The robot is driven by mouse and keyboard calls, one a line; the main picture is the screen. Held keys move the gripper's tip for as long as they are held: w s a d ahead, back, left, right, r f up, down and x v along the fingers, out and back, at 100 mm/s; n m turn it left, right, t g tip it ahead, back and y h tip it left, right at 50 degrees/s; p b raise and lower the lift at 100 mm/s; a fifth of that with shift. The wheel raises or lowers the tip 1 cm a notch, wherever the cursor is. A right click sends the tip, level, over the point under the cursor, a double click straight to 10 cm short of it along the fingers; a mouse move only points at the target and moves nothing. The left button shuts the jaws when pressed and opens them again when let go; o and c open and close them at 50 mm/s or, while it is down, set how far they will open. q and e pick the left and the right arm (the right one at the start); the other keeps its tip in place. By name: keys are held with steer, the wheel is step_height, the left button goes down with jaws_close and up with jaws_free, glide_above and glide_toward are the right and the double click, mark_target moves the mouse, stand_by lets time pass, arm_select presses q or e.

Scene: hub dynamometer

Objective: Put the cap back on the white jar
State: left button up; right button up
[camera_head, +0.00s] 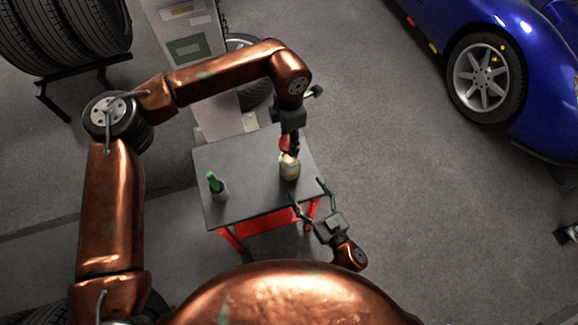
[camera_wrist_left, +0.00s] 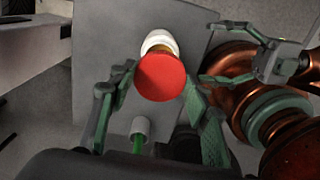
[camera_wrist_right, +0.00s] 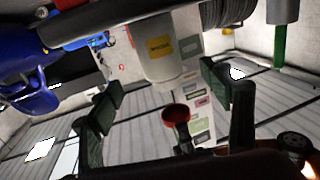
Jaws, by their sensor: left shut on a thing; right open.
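The white jar (camera_head: 289,170) stands upright near the right side of the dark tabletop. Its yellow label shows in the right wrist view (camera_wrist_right: 158,48), which is upside down. The red cap (camera_wrist_left: 161,78) is between the fingertips of my left gripper (camera_head: 291,151), which is shut on it. The cap is above the jar with a gap between them, as the right wrist view (camera_wrist_right: 176,113) shows. In the left wrist view the cap partly covers the jar (camera_wrist_left: 158,41). My right gripper (camera_head: 308,192) is open and empty, at the table's near right edge, with its fingers pointing toward the jar.
The tabletop between bottle and jar is clear. A tyre rack (camera_head: 70,75) stands at the far left, and a blue car (camera_head: 530,80) at the far right.

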steer(key=x, duration=1.1)
steer(key=shift+w+a, duration=0.1)
steer(key=shift+w, duration=0.25)
steer(key=c, duration=1.8)
arm_select(q)
glide_above(290, 159)
steer(key=shift+f, duration=2.5)
